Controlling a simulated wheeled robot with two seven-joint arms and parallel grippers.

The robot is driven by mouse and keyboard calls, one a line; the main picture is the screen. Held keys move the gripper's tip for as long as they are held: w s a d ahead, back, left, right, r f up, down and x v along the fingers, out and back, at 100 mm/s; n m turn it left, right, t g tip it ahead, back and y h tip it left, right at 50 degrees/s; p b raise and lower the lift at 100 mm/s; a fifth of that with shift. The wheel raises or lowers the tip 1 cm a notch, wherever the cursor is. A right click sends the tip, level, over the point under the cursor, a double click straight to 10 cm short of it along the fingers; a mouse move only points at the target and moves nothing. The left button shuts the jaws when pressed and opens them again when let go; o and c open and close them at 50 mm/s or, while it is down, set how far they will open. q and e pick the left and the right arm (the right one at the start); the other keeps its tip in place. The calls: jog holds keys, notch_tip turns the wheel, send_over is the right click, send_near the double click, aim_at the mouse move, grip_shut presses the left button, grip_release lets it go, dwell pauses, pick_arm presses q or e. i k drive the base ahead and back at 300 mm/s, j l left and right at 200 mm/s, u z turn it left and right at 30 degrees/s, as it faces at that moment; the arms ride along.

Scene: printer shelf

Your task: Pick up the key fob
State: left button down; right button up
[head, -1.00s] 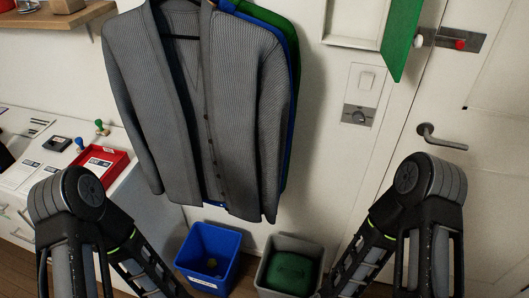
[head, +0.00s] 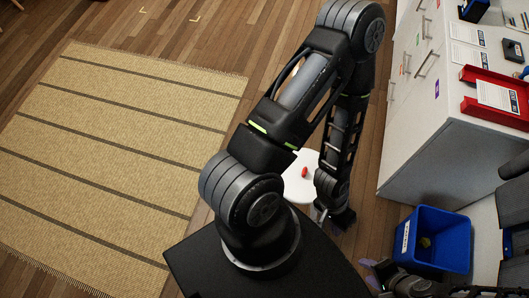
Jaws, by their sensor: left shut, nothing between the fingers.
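I cannot make out a key fob for certain. A small red object (head: 304,172) lies on a white round surface (head: 296,188), partly hidden behind my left arm; it is too small to identify. My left gripper (head: 338,219) points down beside that white surface, low and to the right of the red object. It is shut and empty. My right gripper (head: 374,275) is at the bottom, left of the blue bin, and its fingers are too dark and small to read.
The blue bin (head: 405,243) holds a small yellowish item (head: 425,242). A white cabinet (head: 415,130) stands at right, with a red tray (head: 510,112) on top. A striped rug (head: 110,150) covers the floor at left. Wooden floor (head: 240,45) is clear at the top.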

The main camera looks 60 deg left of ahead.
aim_at(304, 172)
jog(key=j+u, duration=0.1)
jog(key=u, duration=1.2)
jog(key=z, duration=1.8)
jog(key=k+l, duration=0.1)
jog(key=k, duration=0.85)
jog(key=z, duration=0.05)
